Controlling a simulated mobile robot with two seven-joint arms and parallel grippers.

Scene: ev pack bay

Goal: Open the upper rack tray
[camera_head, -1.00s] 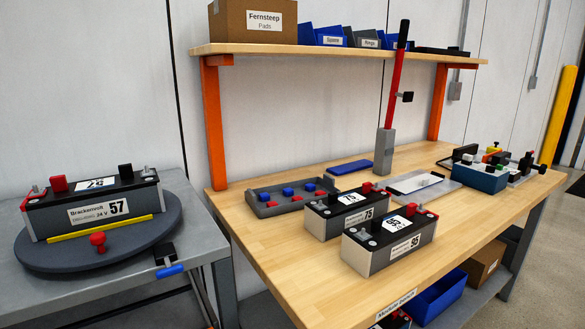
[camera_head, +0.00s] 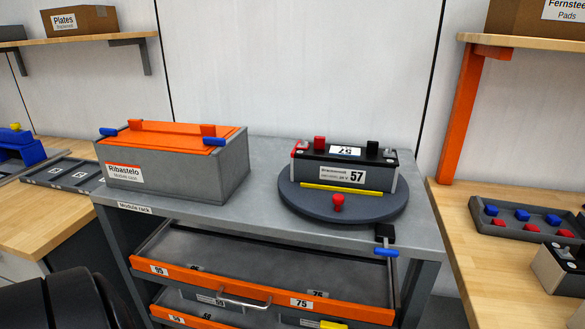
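The module rack (camera_head: 128,207) is a grey metal stand in the middle of the view. Its upper tray (camera_head: 350,307) sits below the rack top, with an orange front, labels 95 and 75, and a silver bar handle (camera_head: 245,302). I see its grey floor through the gap under the top; I cannot tell how far out it stands. The lower tray (camera_head: 180,316) has an orange front beneath, partly cut off by the picture's edge. Neither of my grippers is in view.
On the rack top are a grey Ribastelo box (camera_head: 190,181) with an orange lid and a round turntable (camera_head: 380,212) carrying module 57 (camera_head: 345,172). A blue-handled lever (camera_head: 386,251) hangs at the front right. Wooden benches (camera_head: 45,215) flank the rack.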

